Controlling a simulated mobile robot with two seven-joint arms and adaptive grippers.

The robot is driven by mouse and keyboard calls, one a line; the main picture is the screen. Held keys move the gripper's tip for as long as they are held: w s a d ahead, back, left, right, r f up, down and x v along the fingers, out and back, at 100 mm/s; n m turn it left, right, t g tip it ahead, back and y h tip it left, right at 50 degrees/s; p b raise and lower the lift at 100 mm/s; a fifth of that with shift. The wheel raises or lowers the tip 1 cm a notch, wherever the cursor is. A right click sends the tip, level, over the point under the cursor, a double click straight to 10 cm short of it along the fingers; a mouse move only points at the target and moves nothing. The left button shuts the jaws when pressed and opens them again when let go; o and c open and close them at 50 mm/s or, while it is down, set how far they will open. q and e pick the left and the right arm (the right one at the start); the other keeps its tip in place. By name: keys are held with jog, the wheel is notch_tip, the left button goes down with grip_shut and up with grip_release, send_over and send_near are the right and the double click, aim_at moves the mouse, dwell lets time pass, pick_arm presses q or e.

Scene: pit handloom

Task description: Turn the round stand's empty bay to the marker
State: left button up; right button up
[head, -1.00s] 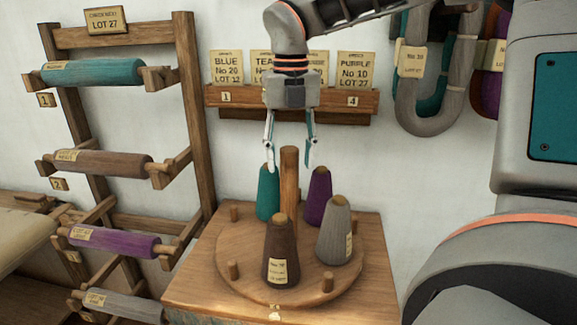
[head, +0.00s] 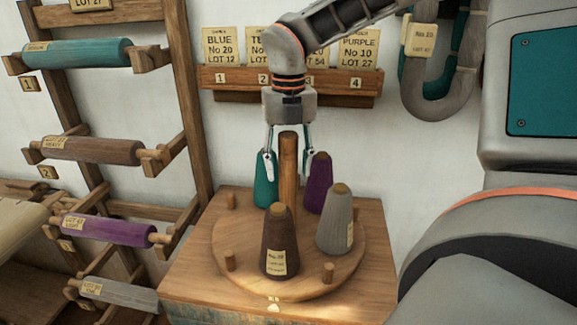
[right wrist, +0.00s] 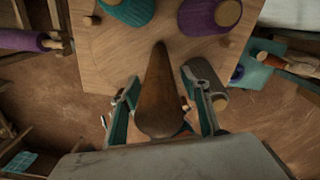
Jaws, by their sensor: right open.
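The round stand (head: 235,245) is a wooden disc with a central post (head: 288,190) and short pegs. It bears a brown cone (head: 279,245) at the front, a grey cone (head: 336,222) at right, a purple cone (head: 318,185) at back right and a teal cone (head: 265,188) at back left. The disc's left side is bare between two pegs. A small pale marker (head: 273,303) is at the front edge, nearest the brown cone. My right gripper (head: 288,165) is open, its fingers on either side of the post's upper part; the right wrist view shows the post (right wrist: 160,95) between them. Contact is unclear.
The stand sits on a wooden box (head: 185,270). A rack with colored rolls (head: 95,150) stands at left. A card rail (head: 290,82) is on the wall behind, and yarn hanks (head: 430,90) hang at right.

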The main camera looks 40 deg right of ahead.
jog(key=shift+f, duration=0.15)
jog(key=shift+c, duration=0.7)
grip_shut()
